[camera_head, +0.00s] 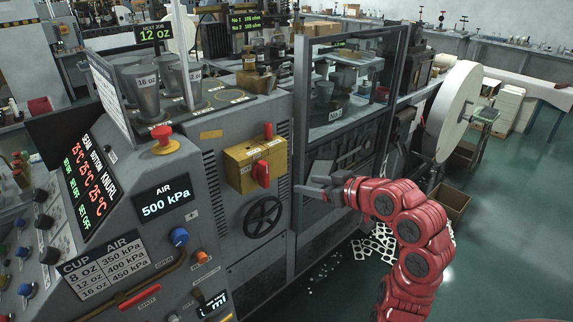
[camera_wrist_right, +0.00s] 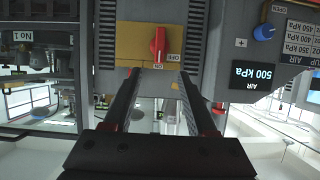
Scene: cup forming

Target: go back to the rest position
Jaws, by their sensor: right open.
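My right gripper (camera_head: 312,181) is open and empty, held in front of the machine and to the right of the yellow valve box (camera_head: 257,164). The red arm reaches it from the right. The box carries a red lever (camera_head: 262,173) that hangs down its front. In the right wrist view, which is upside down, the two dark fingers (camera_wrist_right: 160,76) stand apart. The yellow box (camera_wrist_right: 135,42) and the red lever (camera_wrist_right: 158,44) lie beyond them, with a visible gap. My left gripper is not in view.
A black handwheel (camera_head: 263,216) sits below the box. A glass-fronted station (camera_head: 345,85) stands behind my gripper. A sloped panel (camera_head: 112,240) with knobs and an air display (camera_head: 165,204) is at left. A large white roll (camera_head: 452,110) stands at right. Green floor (camera_head: 500,220) is open there.

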